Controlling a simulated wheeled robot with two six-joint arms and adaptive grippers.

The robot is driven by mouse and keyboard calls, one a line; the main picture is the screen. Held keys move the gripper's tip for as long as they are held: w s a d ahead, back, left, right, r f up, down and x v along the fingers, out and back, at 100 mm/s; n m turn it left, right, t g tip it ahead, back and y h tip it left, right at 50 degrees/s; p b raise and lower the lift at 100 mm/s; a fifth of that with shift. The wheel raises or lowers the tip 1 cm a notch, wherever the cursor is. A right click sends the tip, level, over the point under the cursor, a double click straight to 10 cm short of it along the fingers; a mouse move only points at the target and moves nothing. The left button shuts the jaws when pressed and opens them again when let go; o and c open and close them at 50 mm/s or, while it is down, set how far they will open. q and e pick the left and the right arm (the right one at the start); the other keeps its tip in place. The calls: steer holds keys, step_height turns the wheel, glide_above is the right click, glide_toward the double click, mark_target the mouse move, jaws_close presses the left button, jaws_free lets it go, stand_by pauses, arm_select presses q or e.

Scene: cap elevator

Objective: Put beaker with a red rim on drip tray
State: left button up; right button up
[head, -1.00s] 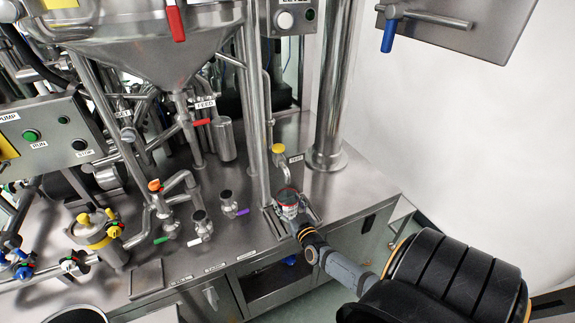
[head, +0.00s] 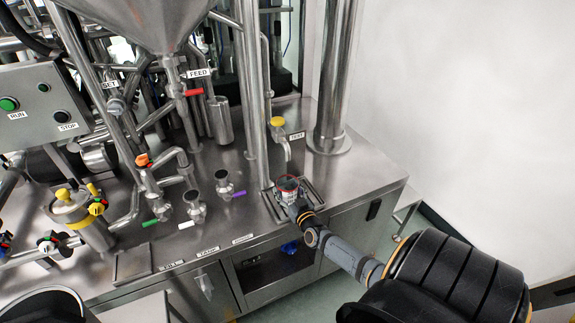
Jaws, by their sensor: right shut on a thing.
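The beaker with a red rim (head: 289,186) is a small clear vessel near the front edge of the steel bench. My right gripper (head: 295,203) is shut on it from the front right and holds it upright. The drip tray (head: 270,207) is a shallow metal rectangle set at the bench edge. The beaker shows over the tray; the gripper hides its base, so I cannot tell whether it touches the tray.
A tap with a yellow handle (head: 278,122) and a TEST label stands just behind the beaker. A vertical pipe (head: 254,90) rises to its left, and a thick steel column (head: 330,100) stands behind right. Small valves (head: 195,207) line the bench to the left.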

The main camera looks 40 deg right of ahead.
mark_target(292, 196)
steer(key=shift+s, duration=0.1)
steer(key=o, duration=1.2)
steer(key=shift+c, duration=0.2)
steer(key=shift+r, duration=0.2)
steer(key=p+v, duration=0.4)
steer(key=v, duration=0.2)
steer(key=shift+s+a+r, duration=0.1)
steer(key=shift+s, duration=0.3)
steer(key=shift+s+a, duration=0.1)
steer(key=shift+s, duration=0.2)
